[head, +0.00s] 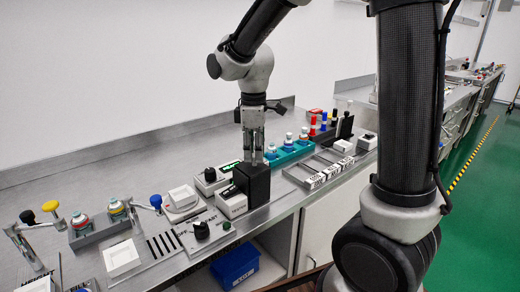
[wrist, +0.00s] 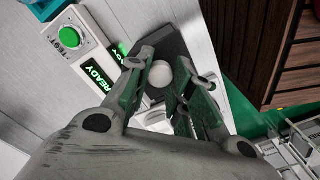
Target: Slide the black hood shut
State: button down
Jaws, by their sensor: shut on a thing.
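The black hood (head: 252,184) stands at the middle of the bench as an upright dark block, next to a white-labelled unit (head: 232,203). My gripper (head: 253,160) points down onto the hood's top. In the wrist view the hood shows as a dark grey panel (wrist: 187,42) behind the fingers. A pale round knob (wrist: 159,74) sits between the two fingers of my gripper (wrist: 161,80), and the gripper is shut on it. The fingers hide part of the hood, and I cannot tell how far it is slid.
Labelled trays (head: 318,172) lie to the right. A black-knob panel (head: 201,231) is at front left. A blue bin (head: 236,265) sits below.

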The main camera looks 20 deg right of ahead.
jog(key=shift+a, duration=0.15)
jog(key=c, duration=1.2)
grip_release()
jog(key=shift+s+a, duration=0.1)
jog(key=shift+a, duration=0.05)
jog(key=shift+r, duration=0.1)
notch_tip(320, 180, up, 12)
